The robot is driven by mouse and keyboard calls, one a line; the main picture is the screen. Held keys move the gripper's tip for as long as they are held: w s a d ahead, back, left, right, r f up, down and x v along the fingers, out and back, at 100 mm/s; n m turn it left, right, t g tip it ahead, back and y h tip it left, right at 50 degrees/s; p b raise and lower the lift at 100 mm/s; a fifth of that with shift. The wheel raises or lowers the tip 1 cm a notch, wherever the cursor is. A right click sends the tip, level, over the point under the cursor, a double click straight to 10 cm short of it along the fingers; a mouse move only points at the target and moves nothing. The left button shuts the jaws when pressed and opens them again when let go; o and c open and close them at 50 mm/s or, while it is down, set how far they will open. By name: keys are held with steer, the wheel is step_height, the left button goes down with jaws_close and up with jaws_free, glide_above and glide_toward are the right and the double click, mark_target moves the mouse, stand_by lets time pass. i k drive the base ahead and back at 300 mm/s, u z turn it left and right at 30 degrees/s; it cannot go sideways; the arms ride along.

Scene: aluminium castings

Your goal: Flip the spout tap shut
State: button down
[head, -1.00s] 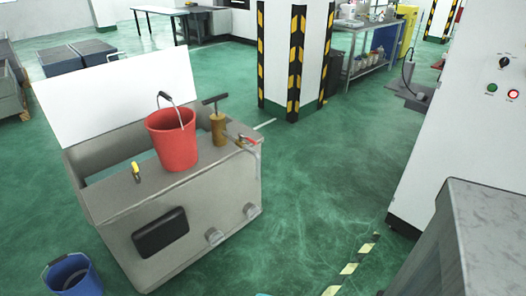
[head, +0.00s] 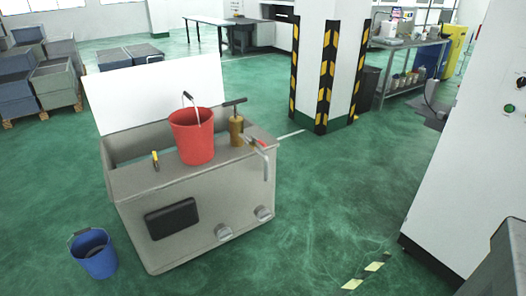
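The spout tap (head: 267,164) is a pale, bent pipe hanging at the right end of a grey metal tank (head: 185,215). A small red lever (head: 261,142) shows at its top, near the tank's top edge. The lever is too small to tell whether the tap is open or shut. A brass cylinder with a dark T-handle (head: 236,129) stands just left of the tap. A red bucket (head: 193,138) stands on the tank top further left. My gripper is not in view.
A blue bucket (head: 95,256) stands on the floor left of the tank. A striped pillar (head: 327,75) rises behind right, and a white cabinet (head: 465,170) stands at the right. Green floor is clear between tank and cabinet. A grey block edge fills the lower right corner.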

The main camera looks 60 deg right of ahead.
mark_target(259, 141)
steer(key=z, duration=0.45)
steer(key=k, duration=0.9)
steer(key=z, duration=0.25)
steer(key=i, duration=0.6)
steer(key=u, duration=0.05)
